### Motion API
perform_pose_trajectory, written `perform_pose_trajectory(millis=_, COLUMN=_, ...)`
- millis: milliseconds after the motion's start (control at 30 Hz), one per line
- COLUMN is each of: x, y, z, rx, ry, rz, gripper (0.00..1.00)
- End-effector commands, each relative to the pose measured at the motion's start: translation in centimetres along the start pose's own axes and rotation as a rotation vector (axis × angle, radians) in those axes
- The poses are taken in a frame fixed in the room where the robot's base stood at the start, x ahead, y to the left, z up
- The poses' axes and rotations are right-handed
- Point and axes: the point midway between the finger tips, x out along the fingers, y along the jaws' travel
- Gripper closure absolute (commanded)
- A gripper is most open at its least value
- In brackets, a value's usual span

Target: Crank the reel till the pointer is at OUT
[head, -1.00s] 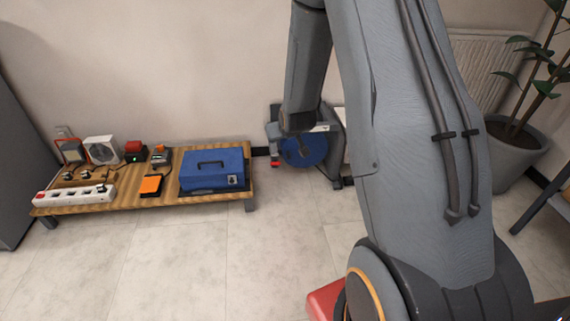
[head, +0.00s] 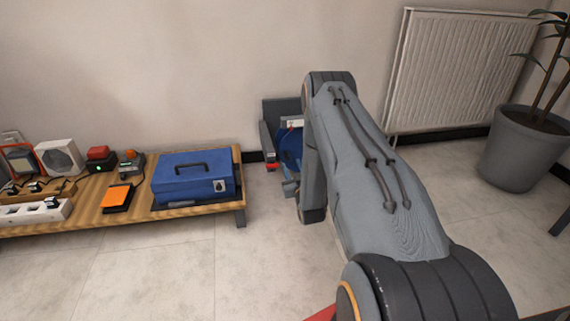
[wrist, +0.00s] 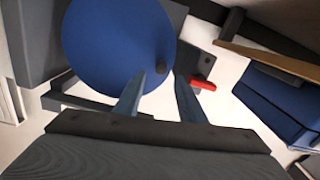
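The reel is a blue disc (wrist: 112,45) in a dark grey frame, filling the upper left of the wrist view. In the head view the reel (head: 290,147) stands by the wall, partly hidden behind my arm. A dark round knob (wrist: 161,67) sticks out near the disc's right edge. My gripper (wrist: 160,78) is open, with its two fingers apart and the knob between or just beyond their tips. I cannot tell whether they touch it. A white label (head: 292,123) with a small red mark sits on top of the reel; its lettering and pointer are too small to read.
A red piece (wrist: 203,83) on a dark bracket sits just right of the fingers. A low wooden table (head: 190,211) with a blue toolbox (head: 190,183) stands left of the reel. A radiator (head: 455,75) and potted plant (head: 520,150) are on the right. Floor in front is clear.

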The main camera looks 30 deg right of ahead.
Motion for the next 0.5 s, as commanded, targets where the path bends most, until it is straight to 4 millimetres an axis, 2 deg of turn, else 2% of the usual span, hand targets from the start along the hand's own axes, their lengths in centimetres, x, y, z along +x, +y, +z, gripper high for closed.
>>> perform_pose_trajectory(millis=167, x=0.8, y=-0.2, z=0.5, rx=-0.001, ry=0.007, rz=0.000, gripper=0.63)
perform_pose_trajectory(millis=500, x=5.6, y=-0.2, z=0.6, rx=-0.001, ry=0.007, rz=0.001, gripper=0.63)
